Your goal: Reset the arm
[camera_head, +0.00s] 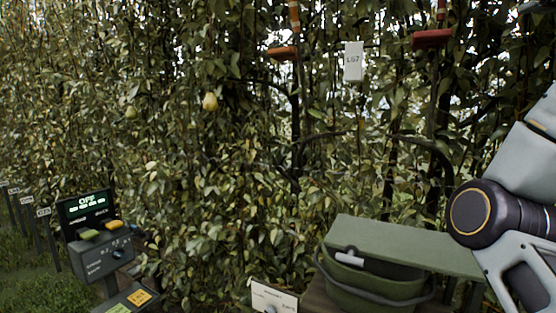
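My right arm (500,210) comes in from the right edge, with a grey link and a dark joint with a yellow ring. Its gripper is outside the picture. My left arm and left gripper are not in view. A yellow pear (210,102) hangs in the foliage left of centre. A greener pear (131,112) hangs farther left. No gripper is near either pear.
A green bucket (372,287) stands under a green board (405,246) at lower right, close to my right arm. A control box (103,248) with a display reading OFF stands at lower left. A white tag (353,61) hangs above. Dense foliage fills the back.

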